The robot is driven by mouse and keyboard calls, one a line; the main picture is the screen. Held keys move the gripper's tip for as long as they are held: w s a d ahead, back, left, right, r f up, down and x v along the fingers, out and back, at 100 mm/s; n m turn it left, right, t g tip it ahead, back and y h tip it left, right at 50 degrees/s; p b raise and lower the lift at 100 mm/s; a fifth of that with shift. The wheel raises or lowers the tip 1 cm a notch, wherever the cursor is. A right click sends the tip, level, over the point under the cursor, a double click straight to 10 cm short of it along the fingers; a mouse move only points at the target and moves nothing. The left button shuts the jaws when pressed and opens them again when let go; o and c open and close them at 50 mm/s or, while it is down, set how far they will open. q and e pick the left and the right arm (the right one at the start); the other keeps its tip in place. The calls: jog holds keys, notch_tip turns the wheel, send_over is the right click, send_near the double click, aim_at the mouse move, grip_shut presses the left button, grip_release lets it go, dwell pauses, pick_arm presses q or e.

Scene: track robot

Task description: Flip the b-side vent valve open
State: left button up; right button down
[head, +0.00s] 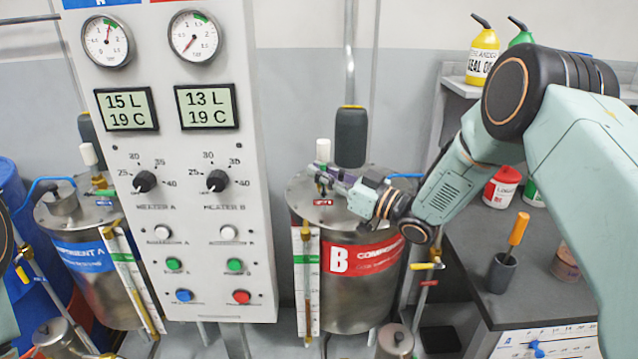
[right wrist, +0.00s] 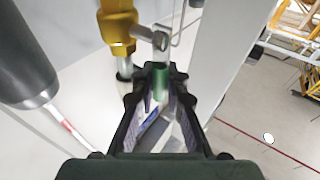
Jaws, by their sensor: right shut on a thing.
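The B tank (head: 345,285) is a steel drum with a red band marked B, right of the control panel in the head view. On its lid the vent valve (head: 320,178) shows small, partly covered by my right gripper (head: 328,172). In the right wrist view, the valve's green handle (right wrist: 161,82) lies between the fingertips of my right gripper (right wrist: 158,78). The gripper is shut on this handle. A brass fitting (right wrist: 117,25) and a grey metal stem stand just beyond it. My left gripper is outside the picture.
The control panel (head: 210,290) stands close to the left of the B tank. A dark cylinder (head: 350,137) rises behind my gripper. The A tank (head: 85,255) is at the left. A bench (head: 470,255) with bottles and an orange-handled tool (head: 517,230) is at the right.

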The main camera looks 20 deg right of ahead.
jog(key=shift+d+t+b, duration=0.15)
jog(key=shift+t+b, duration=0.2)
jog(key=shift+t, duration=0.05)
jog(key=shift+m, duration=0.3)
jog(key=c, duration=1.6)
grip_release()
jog(key=shift+s, duration=0.1)
jog(key=shift+c, duration=0.2)
jog(key=shift+d, duration=0.1)
jog(key=v, duration=1.2)
